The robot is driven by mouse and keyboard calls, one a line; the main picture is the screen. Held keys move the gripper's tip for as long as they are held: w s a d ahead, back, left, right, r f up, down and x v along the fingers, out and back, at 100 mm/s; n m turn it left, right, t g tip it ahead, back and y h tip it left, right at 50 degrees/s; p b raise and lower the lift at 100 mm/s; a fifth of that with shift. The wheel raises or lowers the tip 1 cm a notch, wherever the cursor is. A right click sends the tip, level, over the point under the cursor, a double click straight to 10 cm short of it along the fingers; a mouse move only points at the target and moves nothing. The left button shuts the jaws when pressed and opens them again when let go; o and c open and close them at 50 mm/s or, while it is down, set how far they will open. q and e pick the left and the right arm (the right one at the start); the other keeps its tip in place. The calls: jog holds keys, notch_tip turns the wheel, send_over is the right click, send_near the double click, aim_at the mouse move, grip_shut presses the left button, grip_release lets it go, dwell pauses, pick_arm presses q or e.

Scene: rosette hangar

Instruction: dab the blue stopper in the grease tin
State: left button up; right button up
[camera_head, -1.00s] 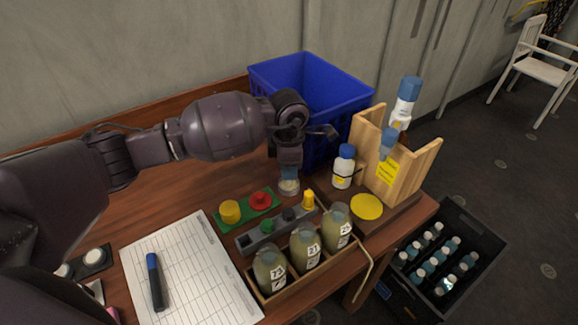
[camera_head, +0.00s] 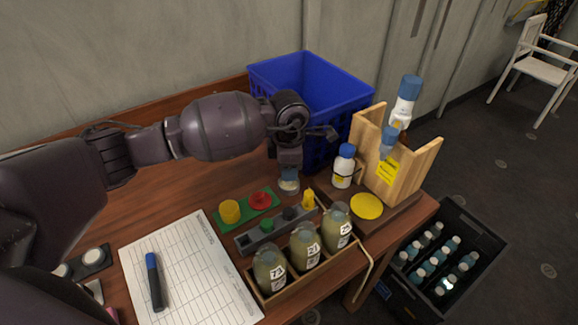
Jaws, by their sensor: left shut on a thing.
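My left gripper (camera_head: 289,172) points straight down at the back of the table, in front of the blue crate. It is shut on a small blue thing, apparently the blue stopper, which is mostly hidden between the fingers. Right under it is a small round pale tin (camera_head: 289,187), apparently the grease tin. The fingertips hide most of its top, so I cannot tell whether the stopper touches the grease. My right gripper is not in view.
A grey rack (camera_head: 245,243) with green, dark and yellow stoppers stands in front, behind a wooden tray of bottles (camera_head: 306,247). A green board (camera_head: 246,207) is left of it. The blue crate (camera_head: 343,100), white bottle (camera_head: 343,168) and wooden stand (camera_head: 402,172) crowd the right.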

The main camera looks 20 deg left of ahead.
pick_arm(q)
jog(key=shift+f, duration=0.1)
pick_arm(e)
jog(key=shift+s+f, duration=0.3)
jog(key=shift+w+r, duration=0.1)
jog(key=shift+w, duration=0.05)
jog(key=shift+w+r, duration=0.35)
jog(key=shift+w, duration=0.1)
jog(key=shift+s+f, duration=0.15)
pick_arm(q)
jog(key=shift+f, duration=0.15)
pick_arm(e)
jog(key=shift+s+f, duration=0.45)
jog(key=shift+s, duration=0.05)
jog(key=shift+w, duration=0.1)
